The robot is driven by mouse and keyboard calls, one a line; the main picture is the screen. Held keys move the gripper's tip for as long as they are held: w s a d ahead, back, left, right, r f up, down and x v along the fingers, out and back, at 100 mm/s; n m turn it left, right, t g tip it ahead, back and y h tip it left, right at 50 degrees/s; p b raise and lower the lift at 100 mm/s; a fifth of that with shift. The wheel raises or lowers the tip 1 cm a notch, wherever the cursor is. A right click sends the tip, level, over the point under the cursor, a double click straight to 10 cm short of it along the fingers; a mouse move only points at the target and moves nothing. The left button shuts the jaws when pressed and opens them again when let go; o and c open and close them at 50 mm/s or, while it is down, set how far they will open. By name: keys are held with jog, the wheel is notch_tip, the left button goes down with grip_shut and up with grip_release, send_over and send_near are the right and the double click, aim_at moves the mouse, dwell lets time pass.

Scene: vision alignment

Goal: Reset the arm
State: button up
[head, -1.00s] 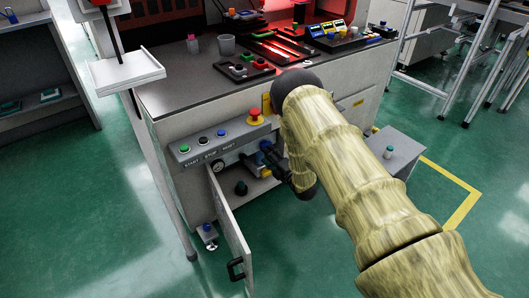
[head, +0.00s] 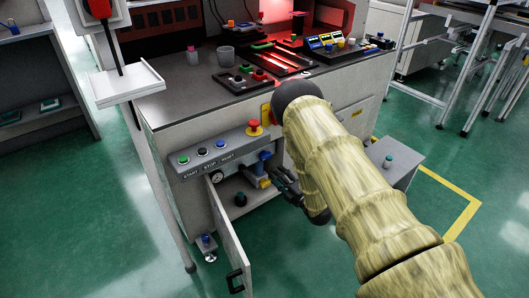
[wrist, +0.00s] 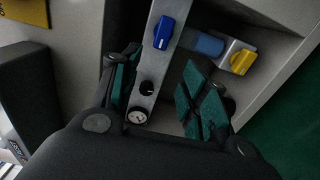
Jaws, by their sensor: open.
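My arm, in a tan wrinkled sleeve, reaches in from the lower right of the head view. My gripper (head: 279,181) is just right of the open cabinet compartment, partly hidden by the arm. In the wrist view my gripper (wrist: 163,85) is open, its teal-padded fingers apart and nothing held between them. Beyond the fingers are a blue handle (wrist: 164,32) and a yellow handle (wrist: 242,62). The blue handle (head: 264,157) and the yellow one (head: 264,183) stand just left of the gripper in the head view.
The cabinet door (head: 228,240) hangs open at the front. A panel carries START, STOP and RESET buttons (head: 222,144) and a red emergency button (head: 254,127). A grey box (head: 398,160) stands right. Green floor is clear in front.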

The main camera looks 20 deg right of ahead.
jog(key=s+f+m+g+h, duration=0.35)
jog(key=s+f+m, duration=0.3)
jog(key=s, duration=0.35)
jog(key=s+f+m+g+h, duration=0.2)
jog(key=s+f+m+g, duration=0.35)
jog(key=s, duration=0.55)
jog(key=s+a+m+g, duration=0.3)
jog(key=s+m+g, duration=0.15)
jog(key=s, duration=1.05)
jog(key=s+a+m+g, duration=0.3)
jog(key=s+m, duration=0.3)
jog(key=s, duration=0.9)
notch_tip(320, 180, up, 32)
jog(key=p, duration=3.1)
jog(key=shift+s+f+h+p, duration=0.15)
jog(key=shift+h+p, duration=0.2)
jog(key=shift+p, duration=0.05)
